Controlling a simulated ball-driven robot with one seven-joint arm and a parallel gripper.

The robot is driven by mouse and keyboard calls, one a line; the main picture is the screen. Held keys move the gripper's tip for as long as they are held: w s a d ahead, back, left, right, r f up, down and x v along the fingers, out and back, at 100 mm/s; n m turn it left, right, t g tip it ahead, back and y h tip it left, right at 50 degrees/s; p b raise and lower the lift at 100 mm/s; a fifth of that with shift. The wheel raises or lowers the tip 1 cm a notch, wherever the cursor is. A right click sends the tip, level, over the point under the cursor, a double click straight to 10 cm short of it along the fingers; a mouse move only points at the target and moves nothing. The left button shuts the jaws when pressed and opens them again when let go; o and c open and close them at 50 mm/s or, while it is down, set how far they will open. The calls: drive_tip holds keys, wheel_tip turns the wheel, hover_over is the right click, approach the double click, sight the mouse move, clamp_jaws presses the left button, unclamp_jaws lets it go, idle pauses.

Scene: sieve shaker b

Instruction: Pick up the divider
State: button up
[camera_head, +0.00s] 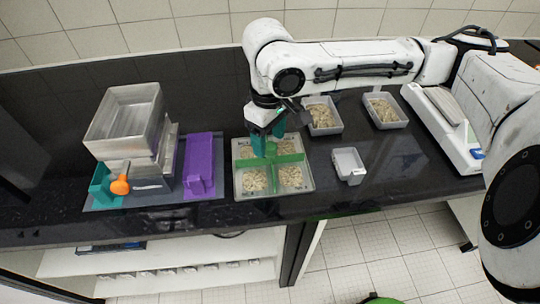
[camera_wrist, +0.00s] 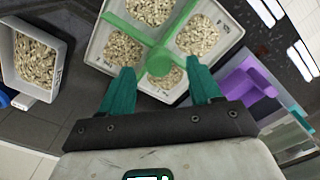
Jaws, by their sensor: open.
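The divider (camera_head: 290,158) is a green cross set in a square pale tray (camera_head: 237,190), parting it into compartments that hold beige pellets. In the wrist view the divider (camera_wrist: 160,62) shows its round central hub and its arms. My gripper (camera_head: 265,138), with teal fingers, points down over the divider's middle. In the wrist view my gripper (camera_wrist: 160,68) is open, one finger on each side of the hub, with nothing gripped. I cannot tell whether the fingers touch the divider. The gripper hides part of the divider's far side in the head view.
Two pellet bins (camera_head: 338,128) (camera_head: 402,121) stand behind to the right, with an empty grey bin (camera_head: 349,166) nearer. A white scale (camera_head: 443,130) is farther right. Left stand a purple holder (camera_head: 200,165) and a metal sieve stack (camera_head: 125,125) with an orange knob (camera_head: 120,186).

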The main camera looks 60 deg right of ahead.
sight(270, 145)
wheel_tip(270, 145, down, 5)
drive_tip(key=shift+s, duration=0.1)
idle(0.3)
clamp_jaws()
idle(0.4)
drive_tip(key=shift+r, duration=0.2)
